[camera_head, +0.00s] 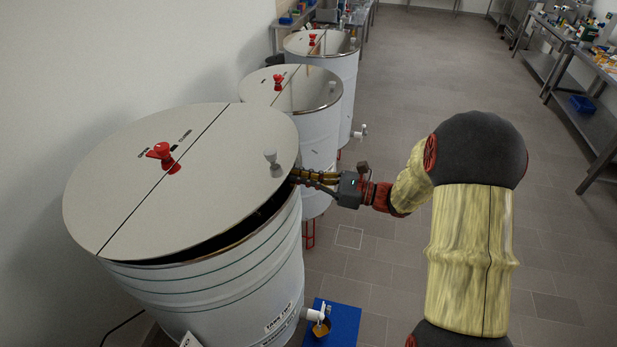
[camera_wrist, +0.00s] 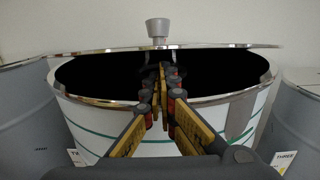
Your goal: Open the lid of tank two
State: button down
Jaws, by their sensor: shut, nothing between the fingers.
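The nearest tank, tank two by its place beside a tank marked THREE, is a white drum (camera_head: 215,285) with green bands. It also fills the middle of the wrist view (camera_wrist: 100,118). Its two-part lid (camera_head: 225,160) has a grey knob (camera_head: 271,158) on the front flap, which is tilted up a little and leaves a dark gap above the rim. In the wrist view the knob (camera_wrist: 158,28) stands above the raised flap edge (camera_wrist: 210,46). My gripper (camera_head: 295,175) is shut and empty. In the wrist view its fingertips (camera_wrist: 163,70) reach into the gap under the flap; contact is unclear.
A red clamp (camera_head: 162,154) sits on the lid's back half by OPEN and CLOSED marks. A tap (camera_head: 313,314) juts out low above a blue mat (camera_head: 345,322). The floor at right is clear.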

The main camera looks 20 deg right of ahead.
aim_at(280, 173)
jog(key=shift+p+x, duration=0.3)
jog(key=shift+x, duration=2.35)
